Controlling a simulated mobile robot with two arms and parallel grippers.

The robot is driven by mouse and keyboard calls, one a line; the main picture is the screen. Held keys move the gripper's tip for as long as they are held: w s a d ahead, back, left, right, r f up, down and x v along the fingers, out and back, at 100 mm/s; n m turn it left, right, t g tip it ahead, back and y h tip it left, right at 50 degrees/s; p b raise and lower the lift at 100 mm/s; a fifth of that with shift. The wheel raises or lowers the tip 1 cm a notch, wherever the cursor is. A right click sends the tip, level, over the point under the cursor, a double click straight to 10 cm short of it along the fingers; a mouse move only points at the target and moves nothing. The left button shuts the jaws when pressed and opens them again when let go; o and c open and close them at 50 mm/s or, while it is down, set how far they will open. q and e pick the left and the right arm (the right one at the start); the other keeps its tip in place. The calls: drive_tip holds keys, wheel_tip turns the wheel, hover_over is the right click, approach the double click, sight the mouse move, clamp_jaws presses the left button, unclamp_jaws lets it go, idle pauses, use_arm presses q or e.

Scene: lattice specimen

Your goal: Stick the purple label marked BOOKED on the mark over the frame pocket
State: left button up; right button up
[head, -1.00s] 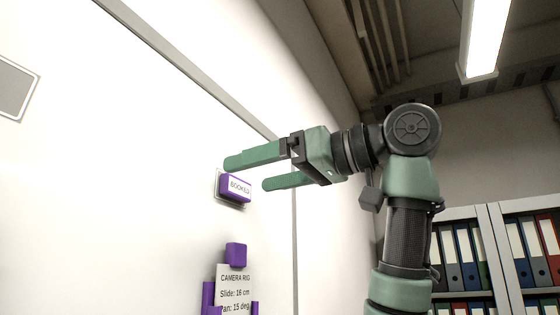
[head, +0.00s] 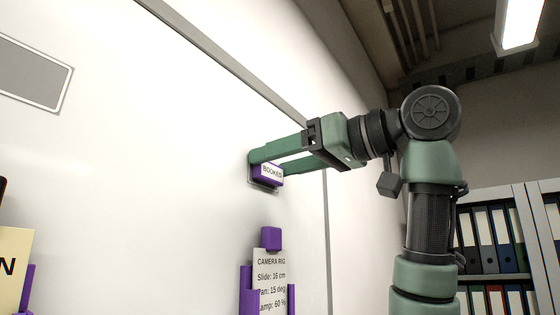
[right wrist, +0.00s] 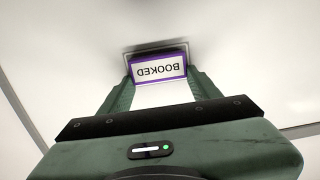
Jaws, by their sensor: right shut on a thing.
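The purple label (head: 268,177) reads BOOKED on its white face and sits at the grey-outlined mark (head: 262,186) on the white board. The mark's rim also shows behind the label in the right wrist view (right wrist: 155,47). My right gripper (head: 270,163) is shut on the label, which shows upside down between the fingers in the right wrist view (right wrist: 158,69). I cannot tell whether the label's back touches the board. Below it, the purple frame pocket (head: 246,288) holds a CAMERA RIG card (head: 271,277). My left gripper is out of view.
A grey outlined panel (head: 32,75) is at the board's upper left. A cream card (head: 14,265) in another purple holder (head: 27,287) is at the lower left. Shelves of binders (head: 490,240) stand at the right. The board around the label is clear.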

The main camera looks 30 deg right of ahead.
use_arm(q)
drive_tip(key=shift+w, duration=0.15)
use_arm(e)
drive_tip(key=shift+s+d, duration=0.3)
drive_tip(key=shift+s, duration=0.35)
idle(0.6)
drive_tip(key=shift+s+d, duration=0.15)
drive_tip(key=shift+s, duration=0.2)
use_arm(q)
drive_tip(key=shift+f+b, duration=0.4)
drive_tip(key=shift+b, duration=0.05)
use_arm(e)
drive_tip(key=shift+v, duration=2.65)
drive_tip(key=shift+f, duration=0.1)
